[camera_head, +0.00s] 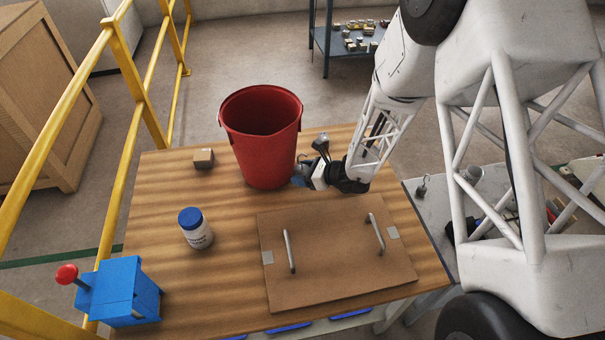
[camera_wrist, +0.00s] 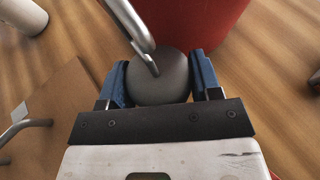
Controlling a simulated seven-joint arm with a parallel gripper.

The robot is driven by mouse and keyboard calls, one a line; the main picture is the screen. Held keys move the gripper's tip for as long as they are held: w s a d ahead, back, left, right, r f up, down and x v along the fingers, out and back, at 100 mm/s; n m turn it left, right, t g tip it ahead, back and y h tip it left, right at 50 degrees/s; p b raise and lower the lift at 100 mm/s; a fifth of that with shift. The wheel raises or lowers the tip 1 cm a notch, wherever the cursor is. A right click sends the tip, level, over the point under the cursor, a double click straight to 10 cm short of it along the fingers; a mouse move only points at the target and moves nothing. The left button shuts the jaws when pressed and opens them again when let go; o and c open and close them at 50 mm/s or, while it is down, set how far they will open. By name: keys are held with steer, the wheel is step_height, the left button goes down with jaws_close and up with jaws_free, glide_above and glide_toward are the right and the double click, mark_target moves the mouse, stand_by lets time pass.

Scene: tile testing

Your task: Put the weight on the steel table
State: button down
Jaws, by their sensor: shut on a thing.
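My gripper (camera_head: 304,175) is low over the wooden table, beside the red bucket. In the wrist view my gripper (camera_wrist: 160,76) has its blue fingers shut on a round dark grey weight (camera_wrist: 158,88) with a metal hook on it. In the head view I cannot clearly make out the held weight near my gripper. I cannot tell whether its underside touches the wood. The steel table (camera_head: 425,214) is a grey surface to the right of the wooden table, partly hidden by my arm. A small hooked metal piece (camera_head: 422,188) stands on it.
The red bucket (camera_head: 263,145) stands close to my gripper. A brown board with two handles (camera_head: 330,265), a white jar with a blue lid (camera_head: 196,232), a small box (camera_head: 203,158) and a blue joystick box (camera_head: 122,292) are also here. A yellow railing (camera_head: 147,105) runs along the left.

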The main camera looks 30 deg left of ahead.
steer(key=shift+f, duration=1.7)
steer(key=shift+f, duration=0.15)
steer(key=shift+c, duration=1.5)
jaws_free()
steer(key=shift+d, duration=0.1)
steer(key=shift+v, duration=5.95)
